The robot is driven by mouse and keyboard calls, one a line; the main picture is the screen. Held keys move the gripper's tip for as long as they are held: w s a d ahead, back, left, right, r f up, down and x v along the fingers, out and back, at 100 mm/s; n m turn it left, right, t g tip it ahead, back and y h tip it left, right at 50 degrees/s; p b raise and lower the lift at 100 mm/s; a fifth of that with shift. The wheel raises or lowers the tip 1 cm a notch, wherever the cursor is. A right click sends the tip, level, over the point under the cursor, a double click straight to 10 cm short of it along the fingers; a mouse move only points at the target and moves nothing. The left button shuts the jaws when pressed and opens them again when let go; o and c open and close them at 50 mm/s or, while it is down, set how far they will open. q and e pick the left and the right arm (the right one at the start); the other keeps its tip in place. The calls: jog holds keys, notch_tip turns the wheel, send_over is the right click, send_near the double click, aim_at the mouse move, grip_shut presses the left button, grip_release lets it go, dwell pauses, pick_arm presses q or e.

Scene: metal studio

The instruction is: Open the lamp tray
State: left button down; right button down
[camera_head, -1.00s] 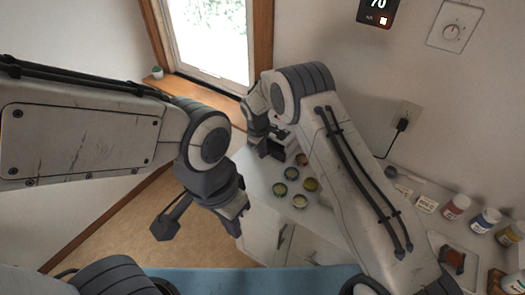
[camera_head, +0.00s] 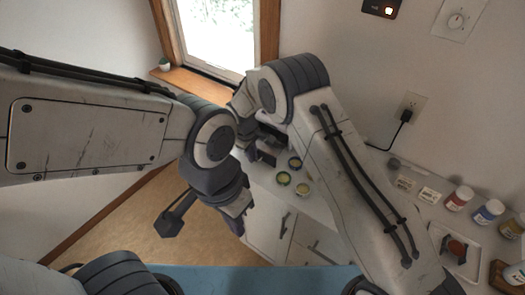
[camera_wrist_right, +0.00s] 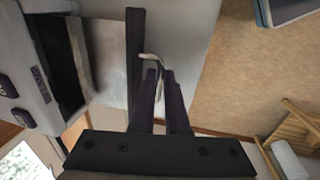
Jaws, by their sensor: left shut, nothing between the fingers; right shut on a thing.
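The lamp tray stands out from a grey device (camera_wrist_right: 40,60) with buttons at the left of the right wrist view. The tray (camera_wrist_right: 106,55) has a pale flat surface behind a dark front bar (camera_wrist_right: 134,50). A dark opening shows beside it. My right gripper (camera_wrist_right: 160,78) is shut on a thin pale curved handle (camera_wrist_right: 152,58) at that front. In the head view, my right gripper (camera_head: 264,157) is at the counter's far end, and my arm hides most of the device. My left gripper (camera_head: 238,222) is shut and empty, lower and in front of the counter cabinet.
Small round cups (camera_head: 303,189) sit on the counter near my right forearm. Several jars (camera_head: 490,211) and a small tray (camera_head: 456,250) stand at the right. A window (camera_head: 215,35) is behind. Open floor (camera_head: 120,235) lies left of the cabinet (camera_head: 268,228).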

jog(key=shift+s+a, duration=0.75)
jog(key=shift+s, duration=0.25)
jog(key=shift+s+a+r, duration=0.1)
jog(key=shift+s+a, duration=0.15)
jog(key=shift+s, duration=0.05)
jog(key=c, duration=0.9)
grip_release()
jog(key=shift+s+a+r+b, duration=0.15)
jog(key=shift+s+r+b, duration=0.2)
jog(key=shift+r, duration=1.35)
jog(key=shift+s+a+r+b, duration=0.2)
jog(key=shift+r+b, duration=0.3)
jog(key=shift+r, duration=1.25)
jog(key=shift+s+a+r+b, duration=0.2)
jog(key=shift+r+b, duration=0.2)
jog(key=shift+r, duration=1.3)
jog(key=shift+d, duration=0.1)
